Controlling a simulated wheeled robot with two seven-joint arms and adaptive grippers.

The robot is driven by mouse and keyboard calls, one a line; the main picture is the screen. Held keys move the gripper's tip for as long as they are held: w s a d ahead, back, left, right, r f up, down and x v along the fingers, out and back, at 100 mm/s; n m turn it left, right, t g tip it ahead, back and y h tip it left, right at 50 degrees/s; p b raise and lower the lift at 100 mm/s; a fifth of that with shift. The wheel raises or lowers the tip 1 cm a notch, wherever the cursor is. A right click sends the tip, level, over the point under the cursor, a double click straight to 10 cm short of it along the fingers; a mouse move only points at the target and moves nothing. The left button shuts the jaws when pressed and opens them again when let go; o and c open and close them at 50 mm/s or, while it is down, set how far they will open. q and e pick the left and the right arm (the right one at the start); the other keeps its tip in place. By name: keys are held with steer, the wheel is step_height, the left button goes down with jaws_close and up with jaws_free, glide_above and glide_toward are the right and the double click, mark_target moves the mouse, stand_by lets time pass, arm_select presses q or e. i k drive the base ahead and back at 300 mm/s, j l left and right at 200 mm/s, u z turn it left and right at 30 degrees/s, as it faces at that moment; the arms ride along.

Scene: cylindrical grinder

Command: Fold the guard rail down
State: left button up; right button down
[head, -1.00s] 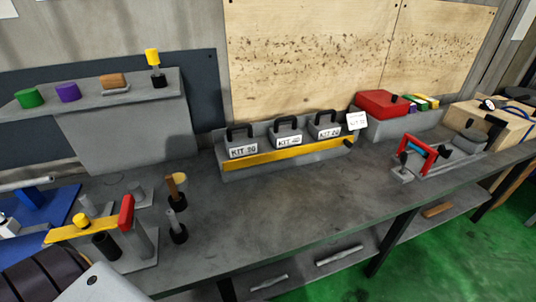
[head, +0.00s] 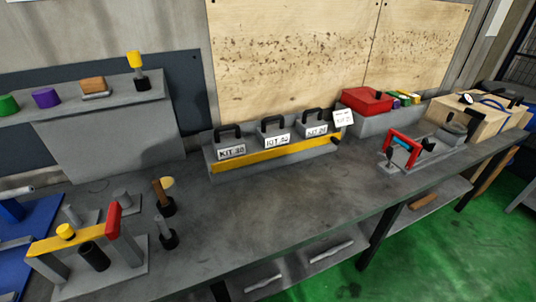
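A yellow rail (head: 276,157) runs along the front of the grey kit rack, across the lower part of several grey kit boxes with black handles. A small black knob (head: 337,141) sits at its right end. The left kit box (head: 231,147), middle kit box (head: 276,134) and right kit box (head: 315,127) stand behind the rail, their labels showing above it. Neither gripper shows in the head view.
A red box (head: 367,101) stands right of the rack near a white card (head: 343,118). A red-handled fixture (head: 402,148) is further right. A yellow-barred stand (head: 62,240) and upright tools (head: 165,235) are at left. The bench (head: 260,210) before the rack is clear.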

mark_target(334, 138)
steer(key=i+l+u, duration=0.1)
steer(key=l, duration=0.5)
steer(key=i+l, duration=0.15)
steer(key=l, duration=0.45)
steer(key=i+l+u, duration=0.15)
steer(key=l, duration=0.45)
steer(key=i+l, duration=0.1)
steer(key=l, duration=0.55)
steer(key=u, duration=0.05)
